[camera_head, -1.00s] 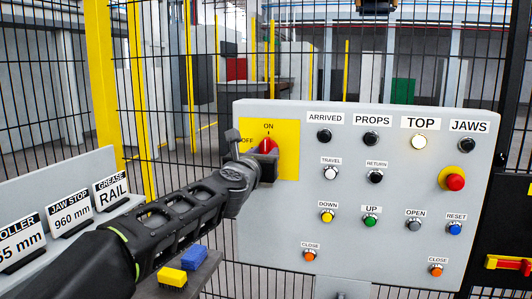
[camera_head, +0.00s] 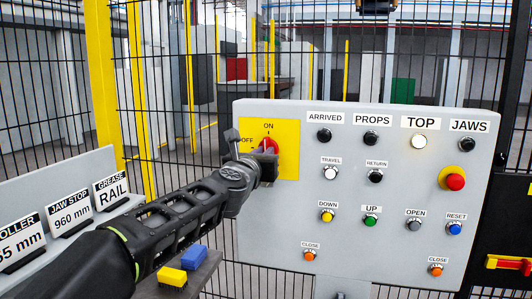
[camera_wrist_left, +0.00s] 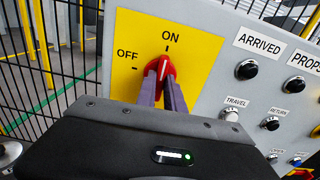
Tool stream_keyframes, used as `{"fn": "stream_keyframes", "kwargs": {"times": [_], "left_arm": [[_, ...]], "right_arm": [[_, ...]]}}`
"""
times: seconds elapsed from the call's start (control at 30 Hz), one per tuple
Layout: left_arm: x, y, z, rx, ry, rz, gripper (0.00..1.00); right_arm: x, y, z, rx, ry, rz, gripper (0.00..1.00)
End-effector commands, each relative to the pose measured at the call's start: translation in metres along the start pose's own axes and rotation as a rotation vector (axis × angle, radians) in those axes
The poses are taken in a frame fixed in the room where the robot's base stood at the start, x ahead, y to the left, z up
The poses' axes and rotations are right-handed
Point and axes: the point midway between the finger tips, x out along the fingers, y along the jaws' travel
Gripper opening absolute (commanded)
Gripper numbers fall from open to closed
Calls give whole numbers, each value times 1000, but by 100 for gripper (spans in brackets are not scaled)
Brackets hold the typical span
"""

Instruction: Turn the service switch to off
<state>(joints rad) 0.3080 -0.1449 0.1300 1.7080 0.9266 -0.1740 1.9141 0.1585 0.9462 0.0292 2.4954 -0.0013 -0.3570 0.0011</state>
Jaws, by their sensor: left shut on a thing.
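The service switch is a red rotary knob (camera_head: 269,146) on a yellow plate (camera_head: 287,162) with ON at the top and OFF at the left. In the left wrist view the red knob (camera_wrist_left: 159,69) has a white pointer mark directed up toward ON. My left gripper (camera_wrist_left: 163,82) is shut on the knob, one finger on each side of it. In the head view my left gripper (camera_head: 262,156) covers the lower part of the knob. My right gripper is not in view.
The grey control panel (camera_head: 300,220) carries several buttons, a lit TOP lamp (camera_head: 419,142) and a red emergency button (camera_head: 455,182). A wire fence stands behind. Yellow (camera_head: 172,276) and blue (camera_head: 194,256) blocks lie at lower left, near labelled signs (camera_head: 70,218).

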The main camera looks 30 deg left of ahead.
Motion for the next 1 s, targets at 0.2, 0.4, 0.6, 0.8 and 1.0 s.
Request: {"fn": "stream_keyframes", "kwargs": {"times": [0.2,0.4,0.6,0.8,1.0], "left_arm": [[0,-1,-3,-220,-1,-1,0],[0,-1,-1,-381,0,-1,0],[0,0,0,-383,1,-1,0],[0,0,-2,-459,0,-1,0],[0,-1,-2,-698,0,-2,0]], "right_arm": [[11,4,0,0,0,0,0],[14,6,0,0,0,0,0],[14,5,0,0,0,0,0],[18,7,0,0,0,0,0],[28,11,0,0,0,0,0]]}}
